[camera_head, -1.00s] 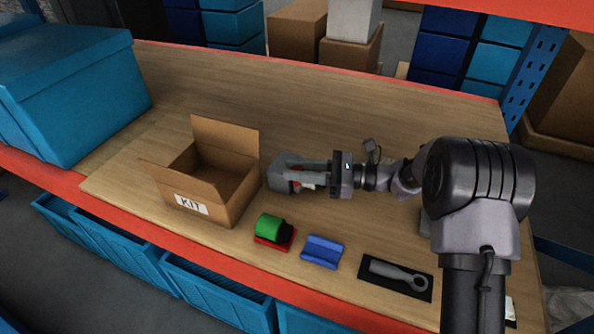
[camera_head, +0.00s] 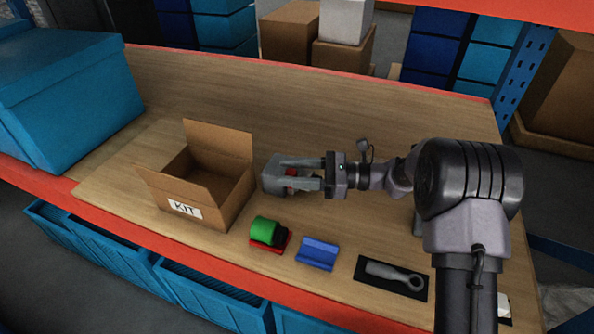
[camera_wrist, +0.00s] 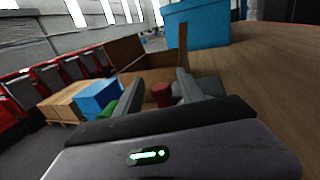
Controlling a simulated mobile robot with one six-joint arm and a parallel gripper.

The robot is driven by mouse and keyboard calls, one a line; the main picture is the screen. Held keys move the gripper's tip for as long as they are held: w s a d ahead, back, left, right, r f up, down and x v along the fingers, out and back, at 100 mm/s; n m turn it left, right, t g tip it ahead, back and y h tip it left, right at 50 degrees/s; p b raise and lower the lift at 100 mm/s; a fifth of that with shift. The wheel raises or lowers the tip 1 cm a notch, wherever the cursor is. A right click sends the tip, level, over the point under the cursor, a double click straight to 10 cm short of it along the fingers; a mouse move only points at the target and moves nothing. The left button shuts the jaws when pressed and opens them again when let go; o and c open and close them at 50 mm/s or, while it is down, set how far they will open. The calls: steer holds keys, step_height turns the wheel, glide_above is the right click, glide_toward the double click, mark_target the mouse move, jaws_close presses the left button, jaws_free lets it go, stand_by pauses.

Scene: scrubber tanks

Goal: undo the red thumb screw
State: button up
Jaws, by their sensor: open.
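The red thumb screw (camera_head: 292,172) shows as a small red knob on the near side of a grey block-like body (camera_head: 272,178), just right of the open cardboard box. My gripper (camera_head: 292,175) is open and reaches left, with its two fingers on either side of the red knob. In the wrist view the red knob (camera_wrist: 161,94) stands between the fingers of my gripper (camera_wrist: 160,85), with a gap to each visible. The lower part of the knob and much of the grey body are hidden by the fingers and wrist.
A cardboard box marked KIT (camera_head: 205,190) stands open close to the left. A green cylinder (camera_head: 266,230) on a red base, a blue block (camera_head: 317,253) and a grey ring-ended tool (camera_head: 394,275) on a black mat lie along the front. A large blue box (camera_head: 65,100) stands far left.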

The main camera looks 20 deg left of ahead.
steer(key=w+d+p, duration=0.1)
steer(key=d, duration=0.4)
steer(key=w+d+p, duration=0.1)
steer(key=d, duration=0.5)
steer(key=w+d+p, duration=0.1)
steer(key=d, duration=0.5)
steer(key=shift+w, duration=0.2)
